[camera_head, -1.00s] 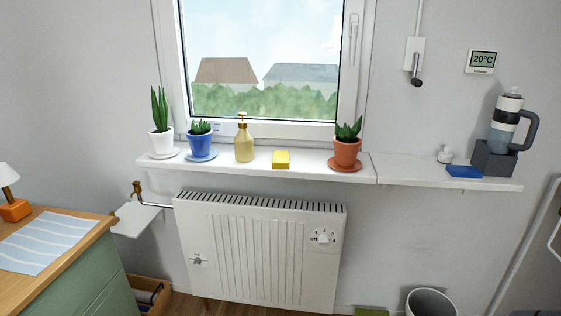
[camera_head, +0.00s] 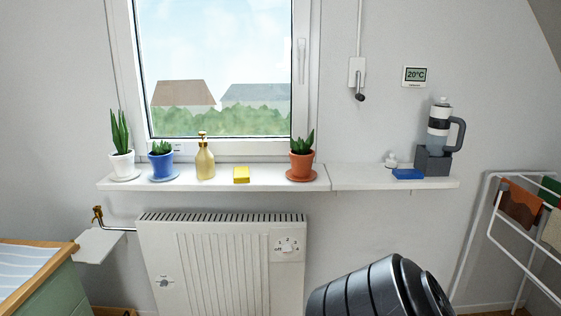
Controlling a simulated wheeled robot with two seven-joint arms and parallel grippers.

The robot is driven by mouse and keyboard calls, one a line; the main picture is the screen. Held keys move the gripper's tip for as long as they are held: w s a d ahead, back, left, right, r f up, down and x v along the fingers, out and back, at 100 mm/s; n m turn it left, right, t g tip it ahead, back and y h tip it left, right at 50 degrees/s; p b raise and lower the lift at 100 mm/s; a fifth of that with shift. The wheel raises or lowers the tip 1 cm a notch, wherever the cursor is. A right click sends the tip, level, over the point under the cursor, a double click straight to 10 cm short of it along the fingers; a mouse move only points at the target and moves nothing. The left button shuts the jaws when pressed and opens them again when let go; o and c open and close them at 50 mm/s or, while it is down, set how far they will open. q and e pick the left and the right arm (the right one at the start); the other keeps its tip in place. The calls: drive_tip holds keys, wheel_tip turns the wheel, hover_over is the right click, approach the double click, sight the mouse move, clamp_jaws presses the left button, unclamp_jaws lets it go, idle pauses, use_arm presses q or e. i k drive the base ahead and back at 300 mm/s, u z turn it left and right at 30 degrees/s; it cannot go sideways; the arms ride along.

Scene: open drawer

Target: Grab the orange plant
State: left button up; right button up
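The orange plant is a green succulent in an orange pot (camera_head: 302,165) on an orange saucer. It stands upright near the right end of the white window sill (camera_head: 220,184), below the window's right edge. A dark ribbed segment of my own arm shows at the bottom right, below and to the right of the pot and apart from it. Neither of my grippers is in view.
On the sill to the left stand a yellow sponge (camera_head: 241,175), a soap dispenser (camera_head: 205,160), a blue pot (camera_head: 161,164) and a white pot (camera_head: 122,164). A right shelf holds a blue item (camera_head: 408,174) and a bottle (camera_head: 439,128). A radiator (camera_head: 220,260) is below; a drying rack (camera_head: 492,216) is right.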

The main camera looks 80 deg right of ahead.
sight(302, 157)
drive_tip(key=z, duration=0.55)
drive_tip(key=i, duration=1.45)
drive_tip(key=z, duration=1.2)
